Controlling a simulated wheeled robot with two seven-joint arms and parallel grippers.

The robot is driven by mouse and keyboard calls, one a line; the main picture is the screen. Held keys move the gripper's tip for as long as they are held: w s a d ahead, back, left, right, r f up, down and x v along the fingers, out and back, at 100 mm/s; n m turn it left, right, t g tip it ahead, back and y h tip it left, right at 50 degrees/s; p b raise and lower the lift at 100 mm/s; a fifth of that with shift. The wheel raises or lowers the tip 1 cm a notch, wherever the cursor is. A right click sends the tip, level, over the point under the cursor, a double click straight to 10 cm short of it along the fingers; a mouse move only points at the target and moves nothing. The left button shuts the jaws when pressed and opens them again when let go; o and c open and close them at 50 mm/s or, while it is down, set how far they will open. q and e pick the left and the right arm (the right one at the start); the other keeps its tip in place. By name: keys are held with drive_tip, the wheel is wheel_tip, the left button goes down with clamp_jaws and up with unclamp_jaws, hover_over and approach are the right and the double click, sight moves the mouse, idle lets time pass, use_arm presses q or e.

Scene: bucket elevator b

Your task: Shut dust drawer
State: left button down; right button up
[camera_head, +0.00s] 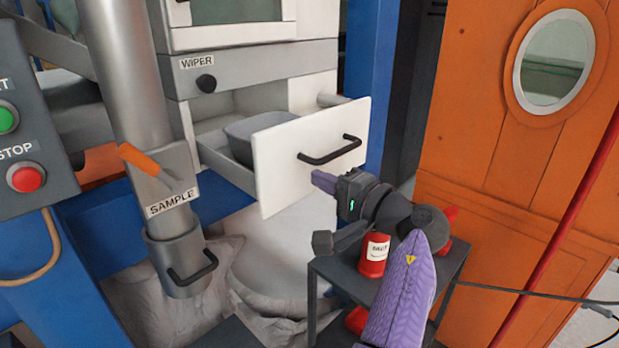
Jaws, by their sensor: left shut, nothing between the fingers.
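The dust drawer (285,165) has a white front with a black bar handle (331,150). My left gripper (322,182) is shut and empty. Its purple fingertips point left in front of the drawer front, below the handle near the panel's lower right. I cannot tell whether they touch the panel. My right gripper is not in view.
A grey SAMPLE pipe (135,100) with an orange lever (139,159) stands left of the drawer. A control box with green and red buttons (26,178) is at far left. A dark cart (340,275) with red cans (374,255) stands below my gripper. An orange panel (500,150) rises at right.

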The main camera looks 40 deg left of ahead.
sight(298, 169)
use_arm(q)
drive_tip(key=shift+w+a+f, duration=0.1)
drive_tip(key=shift+a, duration=1.55)
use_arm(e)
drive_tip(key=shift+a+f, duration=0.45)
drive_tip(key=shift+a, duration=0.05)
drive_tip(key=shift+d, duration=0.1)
